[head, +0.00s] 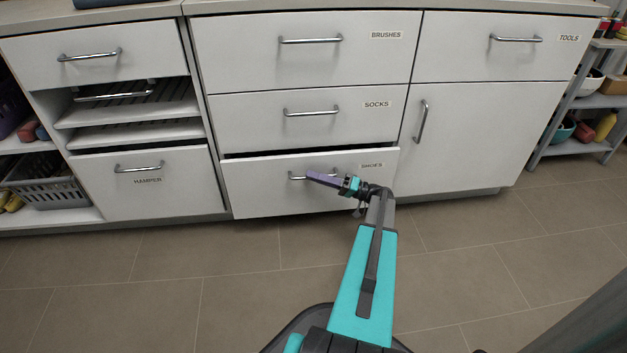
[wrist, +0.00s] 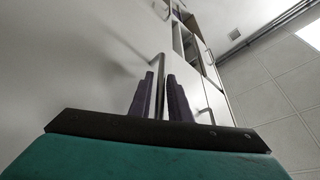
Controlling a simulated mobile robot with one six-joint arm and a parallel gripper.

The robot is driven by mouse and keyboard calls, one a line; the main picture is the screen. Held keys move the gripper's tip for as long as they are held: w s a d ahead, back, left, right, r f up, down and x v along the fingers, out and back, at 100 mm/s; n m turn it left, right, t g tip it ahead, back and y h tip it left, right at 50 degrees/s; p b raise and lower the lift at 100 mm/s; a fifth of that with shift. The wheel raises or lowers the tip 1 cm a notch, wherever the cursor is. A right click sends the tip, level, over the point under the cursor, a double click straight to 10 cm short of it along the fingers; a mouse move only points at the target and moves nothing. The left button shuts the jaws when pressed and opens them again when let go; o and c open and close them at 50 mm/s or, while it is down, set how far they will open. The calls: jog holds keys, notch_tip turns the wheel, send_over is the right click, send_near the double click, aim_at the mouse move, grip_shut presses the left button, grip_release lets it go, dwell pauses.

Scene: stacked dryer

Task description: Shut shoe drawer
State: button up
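The shoe drawer (head: 262,192) is the bottom white drawer of the middle column, labelled SHOES. It stands slightly out, with a dark gap along its top edge. Its metal bar handle (head: 297,177) is partly hidden by my gripper (head: 312,175), which reaches in from the lower right. In the wrist view the handle bar (wrist: 160,72) runs between the two dark purple fingers of my gripper (wrist: 160,88). The fingers are apart, with a narrow space beside the bar, so they look open around it. Firm contact cannot be made out.
The SOCKS drawer (head: 260,122) and BRUSHES drawer (head: 250,60) above are shut. A cabinet door (head: 475,130) is at right, the HAMPER front (head: 185,190) at left. A grey shelf rack (head: 565,125) stands far right. The tiled floor (head: 150,280) in front is clear.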

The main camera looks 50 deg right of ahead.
aim_at(314, 168)
jog(key=shift+c, duration=0.3)
grip_shut()
jog(key=shift+w, duration=0.1)
jog(key=shift+w+d+p, duration=0.4)
jog(key=shift+w+d, duration=1.1)
jog(key=shift+w, duration=0.2)
jog(key=shift+r, duration=0.1)
jog(key=shift+o, duration=0.3)
grip_release()
jog(key=p+v, duration=0.4)
jog(key=v, duration=1)
